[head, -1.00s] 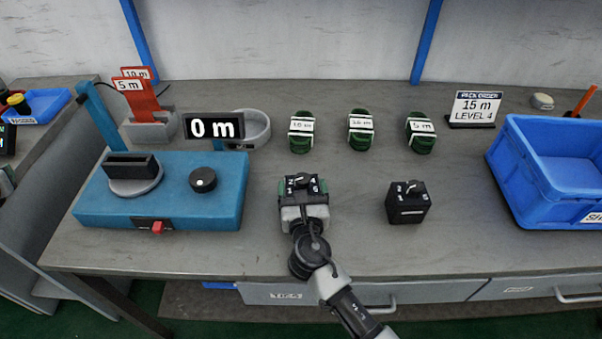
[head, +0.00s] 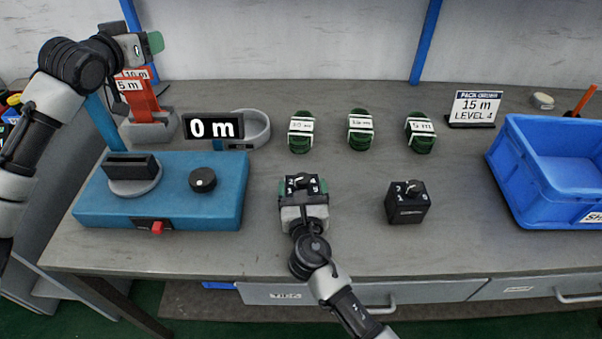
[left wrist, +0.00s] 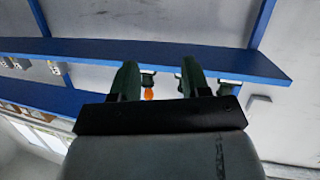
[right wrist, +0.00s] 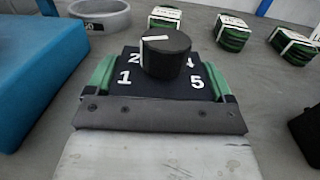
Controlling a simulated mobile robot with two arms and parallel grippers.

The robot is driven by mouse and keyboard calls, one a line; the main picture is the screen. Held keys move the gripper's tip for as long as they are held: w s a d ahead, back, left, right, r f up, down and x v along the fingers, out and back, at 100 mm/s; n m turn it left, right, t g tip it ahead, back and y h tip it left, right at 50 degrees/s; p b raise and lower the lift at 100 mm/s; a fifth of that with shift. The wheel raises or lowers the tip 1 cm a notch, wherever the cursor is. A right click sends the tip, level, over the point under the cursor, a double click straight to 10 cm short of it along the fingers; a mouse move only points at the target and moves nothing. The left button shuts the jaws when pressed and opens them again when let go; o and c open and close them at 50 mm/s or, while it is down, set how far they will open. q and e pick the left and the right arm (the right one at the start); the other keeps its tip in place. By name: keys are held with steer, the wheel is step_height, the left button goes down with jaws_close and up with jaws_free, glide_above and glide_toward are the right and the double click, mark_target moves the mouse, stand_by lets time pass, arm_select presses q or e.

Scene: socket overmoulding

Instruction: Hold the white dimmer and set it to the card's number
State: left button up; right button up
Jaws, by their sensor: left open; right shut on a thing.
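The dimmer (head: 303,184) in my right gripper (right wrist: 158,88) has a black top face, a round black knob and white numbers; its sides are mostly hidden. The right gripper's green fingers are shut on both its sides, at the table's front middle. In the right wrist view the knob (right wrist: 165,58) has a white mark; which number it points to is unclear. The card (head: 475,108) reads 15 m, LEVEL 4. My left gripper (head: 154,43) is raised above the red tags at the back left, open and empty; its fingers show apart in the left wrist view (left wrist: 158,80).
A second black dimmer (head: 407,205) stands right of the held one. Several green coils (head: 301,132) lie behind. A blue machine (head: 220,205) with a 0 m display (head: 213,127) is at left. A blue crate (head: 540,180) is at right. The table between machine and held dimmer is clear.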

arm_select(q)
steer(key=d+r+n+g+h, duration=0.1)
steer(key=d+r+n+h, duration=0.25)
steer(key=d, duration=0.25)
steer(key=n+g+y, duration=0.3)
steer(key=n+g, duration=1)
steer(key=g, duration=0.2)
glide_toward(303, 177)
steer(key=shift+m, duration=0.25)
steer(key=x, duration=0.9)
steer(key=shift+s+f, duration=0.1)
steer(key=shift+f, duration=0.05)
steer(key=shift+h, duration=0.25)
steer(key=c, duration=0.7)
steer(key=shift+o, duration=0.2)
